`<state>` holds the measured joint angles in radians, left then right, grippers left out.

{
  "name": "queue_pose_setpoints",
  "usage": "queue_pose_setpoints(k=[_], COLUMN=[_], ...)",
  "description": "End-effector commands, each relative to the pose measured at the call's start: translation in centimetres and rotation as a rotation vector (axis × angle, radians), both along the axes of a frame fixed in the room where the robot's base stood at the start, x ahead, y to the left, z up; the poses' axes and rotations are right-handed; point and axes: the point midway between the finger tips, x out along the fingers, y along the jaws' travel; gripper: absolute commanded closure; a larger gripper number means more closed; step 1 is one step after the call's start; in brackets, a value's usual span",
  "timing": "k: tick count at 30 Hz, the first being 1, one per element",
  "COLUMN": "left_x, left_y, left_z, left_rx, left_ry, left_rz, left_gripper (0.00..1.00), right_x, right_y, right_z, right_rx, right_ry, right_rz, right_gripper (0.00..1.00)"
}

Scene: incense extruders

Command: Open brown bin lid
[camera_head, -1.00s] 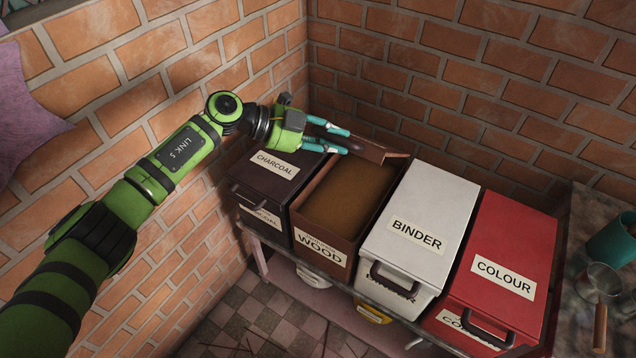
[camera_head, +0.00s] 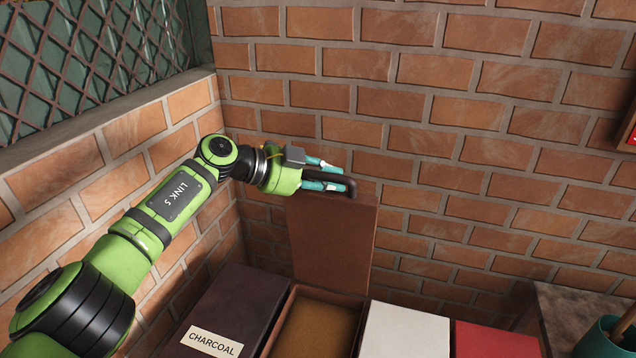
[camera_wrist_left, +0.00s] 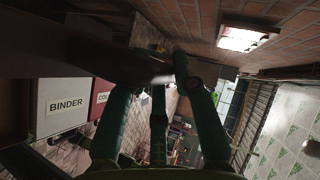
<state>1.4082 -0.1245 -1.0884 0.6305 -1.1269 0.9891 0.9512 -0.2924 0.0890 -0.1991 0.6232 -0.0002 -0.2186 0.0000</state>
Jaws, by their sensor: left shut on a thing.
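The brown bin (camera_head: 328,293) is open at the bottom of the head view, with brown material (camera_head: 318,328) inside. Its brown lid (camera_head: 335,240) stands up roughly vertical at the back of the bin. My left gripper (camera_head: 340,178) is at the lid's top edge, its teal fingers shut on the dark lid handle (camera_head: 352,189). In the left wrist view the fingers (camera_wrist_left: 160,105) show close up, and the lid (camera_wrist_left: 70,50) is a dark panel at upper left. The fingers partly hide the handle. My right gripper is not in view.
The dark charcoal bin (camera_head: 232,305) is left of the brown bin. The white binder bin (camera_head: 405,335) and red colour bin (camera_head: 495,340) are on its right, lids closed. A brick wall (camera_head: 450,150) stands close behind. A teal pot (camera_head: 600,338) is at lower right.

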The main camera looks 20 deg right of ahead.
Motion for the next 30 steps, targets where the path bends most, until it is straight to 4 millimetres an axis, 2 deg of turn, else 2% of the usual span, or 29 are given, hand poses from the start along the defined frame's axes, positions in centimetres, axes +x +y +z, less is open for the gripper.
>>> queue_pose_setpoints(k=[9,17,18,19,27,30], left_x=[0.1,0.1,0.1,0.1,0.0,0.0], left_y=[-0.5,-0.5,-0.5,-0.5,-0.4,-0.3], left_z=[0.5,0.5,0.5,0.5,0.2,0.2], left_rx=[-0.007,-0.008,-0.008,-0.008,-0.003,-0.001], left_ry=[-0.001,-0.002,-0.002,-0.002,-0.001,0.000], left_rz=[0.006,0.006,0.005,0.005,0.004,0.003], left_gripper=[1.00,1.00,0.62,0.50,0.49,0.49], right_x=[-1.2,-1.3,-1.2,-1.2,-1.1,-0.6], right_y=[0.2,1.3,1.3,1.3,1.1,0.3], right_z=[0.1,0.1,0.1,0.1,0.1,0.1], right_rx=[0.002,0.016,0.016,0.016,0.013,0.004], right_ry=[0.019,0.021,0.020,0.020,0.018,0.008], right_rz=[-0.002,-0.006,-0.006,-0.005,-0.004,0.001], right_gripper=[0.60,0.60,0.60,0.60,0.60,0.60])
